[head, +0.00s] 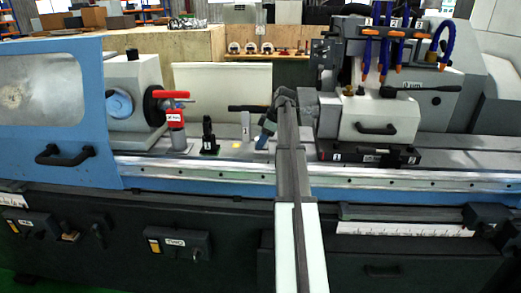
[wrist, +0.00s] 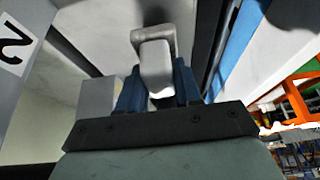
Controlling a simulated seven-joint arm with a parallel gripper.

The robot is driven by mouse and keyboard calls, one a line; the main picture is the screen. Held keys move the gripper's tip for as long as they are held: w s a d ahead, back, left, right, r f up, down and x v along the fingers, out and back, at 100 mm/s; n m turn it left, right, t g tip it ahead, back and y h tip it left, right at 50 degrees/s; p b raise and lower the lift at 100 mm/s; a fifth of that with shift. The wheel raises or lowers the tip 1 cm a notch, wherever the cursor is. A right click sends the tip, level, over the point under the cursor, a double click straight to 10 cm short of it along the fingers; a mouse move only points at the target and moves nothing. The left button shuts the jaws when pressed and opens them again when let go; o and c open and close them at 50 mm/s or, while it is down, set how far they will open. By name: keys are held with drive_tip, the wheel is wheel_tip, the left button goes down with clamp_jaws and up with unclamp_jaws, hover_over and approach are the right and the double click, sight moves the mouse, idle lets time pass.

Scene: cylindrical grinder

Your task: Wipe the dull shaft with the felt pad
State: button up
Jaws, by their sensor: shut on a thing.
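In the wrist view the blue fingers (wrist: 158,88) are shut on a pale grey block (wrist: 155,66) with a wider end. I cannot tell for certain whether this is the felt pad. A grey upright post (head: 245,126) and a black upright post (head: 208,134) stand left of my gripper. A dark horizontal bar (head: 247,108) shows behind it. I cannot tell which piece is the dull shaft.
A red-topped fixture (head: 174,118) stands by the workhead (head: 132,100) at left. A small yellow patch (head: 236,145) lies on the bed. The bed's front rail (head: 200,172) runs below.

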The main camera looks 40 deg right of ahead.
drive_tip(key=shift+r, duration=4.35)
drive_tip(key=shift+w+a, duration=0.2)
drive_tip(key=shift+a, duration=0.05)
drive_tip(key=w+a+r, duration=0.4)
drive_tip(key=w+r, duration=0.3)
drive_tip(key=r, duration=0.2)
drive_tip(key=w+d+r+m+h, duration=0.1)
drive_tip(key=d+r+m+h, duration=0.1)
drive_tip(key=d+m, duration=0.3)
drive_tip(key=w+d+r+m+h, duration=0.2)
drive_tip(key=d+m+h, duration=0.3)
drive_tip(key=m, duration=0.8)
drive_tip(key=shift+d+r, duration=0.2)
drive_tip(key=shift+r, duration=0.6)
